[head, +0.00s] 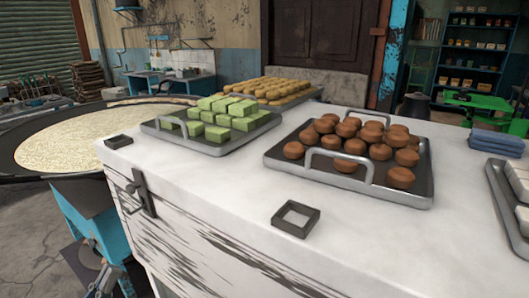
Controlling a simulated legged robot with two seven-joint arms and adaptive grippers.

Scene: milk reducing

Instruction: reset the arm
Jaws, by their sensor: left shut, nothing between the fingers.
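My left gripper (103,278) shows at the bottom left, low beside the white counter (235,200) and below its top. It is shut with nothing in it. It is small and partly cut off by the lower edge of the picture. My right gripper is not in the picture.
A wide pan of pale liquid (85,138) stands left of the counter, above my left gripper. On the counter are trays of green blocks (190,145), brown round sweets (425,188) and yellow pieces (303,95), plus a dark square frame (280,224).

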